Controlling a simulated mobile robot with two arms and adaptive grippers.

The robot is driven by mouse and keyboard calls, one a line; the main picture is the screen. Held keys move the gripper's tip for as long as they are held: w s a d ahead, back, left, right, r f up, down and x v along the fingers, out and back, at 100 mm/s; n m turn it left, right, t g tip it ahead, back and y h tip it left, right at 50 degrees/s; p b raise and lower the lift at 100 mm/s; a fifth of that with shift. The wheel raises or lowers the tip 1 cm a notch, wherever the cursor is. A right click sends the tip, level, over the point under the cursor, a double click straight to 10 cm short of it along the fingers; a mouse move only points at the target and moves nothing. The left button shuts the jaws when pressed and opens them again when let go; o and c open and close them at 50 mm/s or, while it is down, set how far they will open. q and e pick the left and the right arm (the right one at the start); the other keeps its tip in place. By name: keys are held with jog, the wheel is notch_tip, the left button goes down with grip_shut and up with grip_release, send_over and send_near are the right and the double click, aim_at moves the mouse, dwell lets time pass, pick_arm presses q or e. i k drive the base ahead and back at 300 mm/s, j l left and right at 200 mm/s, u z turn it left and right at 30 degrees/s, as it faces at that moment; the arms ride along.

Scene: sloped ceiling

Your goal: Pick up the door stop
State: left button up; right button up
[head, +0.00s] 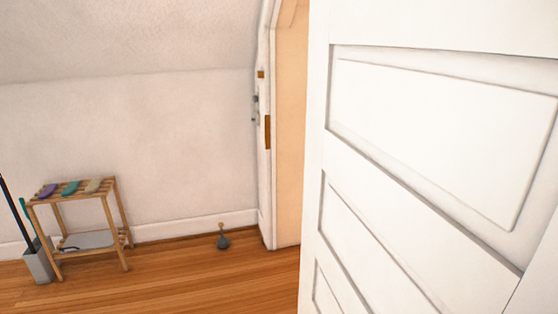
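What looks like the door stop (223,240) stands upright on the wooden floor near the base of the back wall, just left of the door frame. It is small, with a dark grey-blue base that narrows to a brownish knob on top. Nothing covers it in the head view. Neither of my grippers shows in this view.
A large white panelled door (420,180) fills the right side, close to me. A slatted wooden rack (108,204) with colored items on top stands at left, beside a grey bin (38,267) holding long handles.

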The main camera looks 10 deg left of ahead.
aim_at(222, 242)
jog(key=i+j, duration=0.4)
jog(key=j, duration=0.15)
jog(key=i+j, duration=0.4)
jog(key=j, duration=0.15)
jog(key=i+j+u, duration=0.1)
jog(key=i+j, duration=0.3)
jog(key=j, duration=0.15)
